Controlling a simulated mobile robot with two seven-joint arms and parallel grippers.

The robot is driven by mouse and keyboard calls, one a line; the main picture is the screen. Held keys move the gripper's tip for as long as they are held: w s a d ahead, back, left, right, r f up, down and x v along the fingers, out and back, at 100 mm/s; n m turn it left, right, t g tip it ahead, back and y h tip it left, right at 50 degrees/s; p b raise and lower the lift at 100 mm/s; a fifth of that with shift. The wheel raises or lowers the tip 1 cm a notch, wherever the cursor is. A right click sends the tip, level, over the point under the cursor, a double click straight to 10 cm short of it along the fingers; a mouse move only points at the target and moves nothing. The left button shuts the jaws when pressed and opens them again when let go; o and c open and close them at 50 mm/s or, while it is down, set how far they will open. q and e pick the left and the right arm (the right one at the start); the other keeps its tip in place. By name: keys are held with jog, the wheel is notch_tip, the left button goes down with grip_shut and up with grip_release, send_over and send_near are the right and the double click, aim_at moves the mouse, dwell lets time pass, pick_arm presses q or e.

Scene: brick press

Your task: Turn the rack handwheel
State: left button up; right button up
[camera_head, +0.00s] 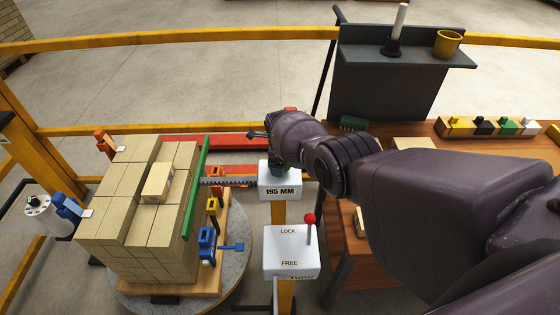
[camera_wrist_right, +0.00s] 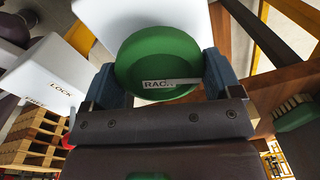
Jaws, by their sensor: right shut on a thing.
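The round green rack handwheel (camera_wrist_right: 150,58), with a label reading "RAC" and its last letter partly covered, sits between the fingers of my right gripper (camera_wrist_right: 163,74) in the right wrist view. The two dark blue fingers press on its left and right sides. In the head view my right wrist hides most of the wheel. It sits by the white box (camera_head: 280,188) that reads "195 MM". A toothed rack (camera_head: 228,182) runs left from this box to a green plate (camera_head: 196,188) beside the stacked bricks. My left gripper is not in view.
A white LOCK/FREE box (camera_head: 290,251) with a red-knobbed lever (camera_head: 310,221) stands just below. The brick stack (camera_head: 140,235) is on a round turntable (camera_head: 238,270) at left. A wooden bench (camera_head: 345,245) and a dark shelf (camera_head: 385,85) are at right.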

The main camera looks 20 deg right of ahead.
jog(key=o, duration=0.8)
jog(key=shift+c, duration=0.2)
jog(key=shift+r, duration=0.1)
jog(key=shift+w+r, duration=0.1)
jog(key=shift+r, duration=0.4)
jog(key=shift+r+b, duration=0.45)
jog(key=shift+r, duration=0.2)
notch_tip(320, 180, up, 8)
jog(key=p, duration=0.1)
jog(key=shift+s+r, duration=0.2)
jog(key=shift+s, duration=0.05)
jog(key=shift+a, duration=0.1)
